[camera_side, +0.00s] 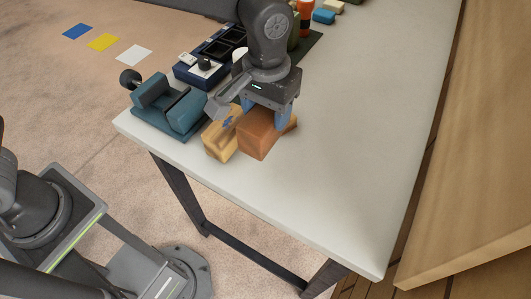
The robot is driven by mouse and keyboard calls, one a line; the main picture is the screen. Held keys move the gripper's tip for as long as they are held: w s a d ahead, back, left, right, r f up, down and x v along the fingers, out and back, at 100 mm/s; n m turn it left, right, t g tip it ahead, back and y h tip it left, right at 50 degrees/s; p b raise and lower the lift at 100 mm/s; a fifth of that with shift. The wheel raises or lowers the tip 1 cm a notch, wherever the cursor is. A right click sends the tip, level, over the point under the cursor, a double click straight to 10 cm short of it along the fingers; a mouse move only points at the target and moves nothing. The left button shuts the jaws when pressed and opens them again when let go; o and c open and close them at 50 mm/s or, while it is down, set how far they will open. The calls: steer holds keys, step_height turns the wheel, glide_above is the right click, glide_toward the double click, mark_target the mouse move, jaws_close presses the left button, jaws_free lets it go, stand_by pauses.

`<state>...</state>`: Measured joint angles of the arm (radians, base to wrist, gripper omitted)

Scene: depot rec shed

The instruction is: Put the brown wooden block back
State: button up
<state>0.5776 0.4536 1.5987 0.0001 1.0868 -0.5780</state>
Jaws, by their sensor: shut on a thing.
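The brown wooden block (259,137) is near the table's left front corner, in the middle of the side view. My gripper (265,112) points down over it and is shut on it, with blue-grey fingers at its two sides. The block's top is partly hidden by the gripper. I cannot tell whether these are one piece, nor whether the brown block rests on anything.
A teal vise (167,104) stands left of the blocks at the table edge. A dark blue tray (186,76) with black compartments is behind it. A blue block (324,16) and an orange bottle (305,22) stand farther back. The white table (345,170) is clear to the right.

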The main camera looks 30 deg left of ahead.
mark_target(266, 110)
step_height(266, 110, down, 8)
steer(key=shift+d+r, duration=0.1)
stand_by(0.4)
steer(key=shift+f, duration=0.2)
steer(key=o, duration=1.1)
steer(key=shift+c, duration=0.2)
step_height(266, 110, up, 12)
steer(key=shift+r, duration=0.2)
